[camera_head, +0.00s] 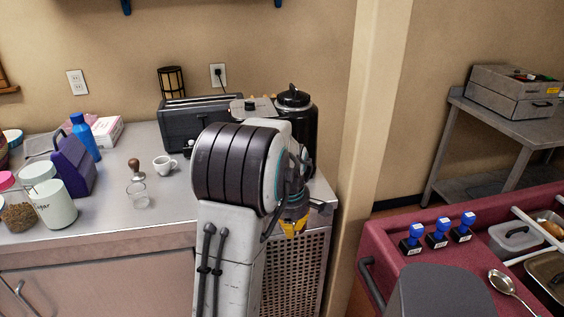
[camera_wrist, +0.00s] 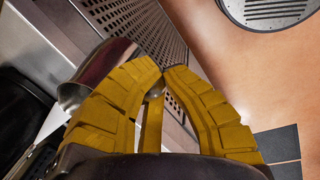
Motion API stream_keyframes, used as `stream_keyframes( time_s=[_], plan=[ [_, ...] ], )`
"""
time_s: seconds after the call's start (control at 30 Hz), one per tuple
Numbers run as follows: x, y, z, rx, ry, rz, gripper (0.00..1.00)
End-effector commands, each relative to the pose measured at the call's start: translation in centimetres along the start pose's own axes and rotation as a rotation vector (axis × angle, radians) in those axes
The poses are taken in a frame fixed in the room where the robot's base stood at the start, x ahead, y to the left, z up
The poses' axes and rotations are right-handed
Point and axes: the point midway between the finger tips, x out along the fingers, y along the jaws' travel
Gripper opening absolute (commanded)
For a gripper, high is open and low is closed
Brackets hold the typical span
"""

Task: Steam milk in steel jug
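In the wrist view, a rounded, shiny steel vessel (camera_wrist: 98,68) that looks like the jug is at the left, partly hidden behind a yellow finger. My gripper (camera_wrist: 163,70) has its two fingertips close together beside it. A sliver of steel shows between the fingers; I cannot tell whether they grip it. In the camera_head view, my gripper (camera_head: 293,228) is low at the counter's right end, mostly hidden by my arm. The jug cannot be made out clearly there. I see no milk and no clear steam wand.
On the counter (camera_head: 100,235) stand a white cup (camera_head: 165,165), a clear glass (camera_head: 138,196), a tamper (camera_head: 136,169), canisters (camera_head: 54,205) and a blue bottle (camera_head: 85,137). A dark toaster-like appliance (camera_head: 180,125) is behind. A red cart (camera_head: 420,270) stands at the right.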

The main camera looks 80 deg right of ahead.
Motion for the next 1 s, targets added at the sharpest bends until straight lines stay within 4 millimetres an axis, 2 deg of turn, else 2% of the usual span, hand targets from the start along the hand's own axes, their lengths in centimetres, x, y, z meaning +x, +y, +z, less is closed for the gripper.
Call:
stream_keyframes(
  time_s=[1.0],
  plan=[
    [-3.1,0.6,0.1,0.000,0.000,0.003,0.00]
  ],
)
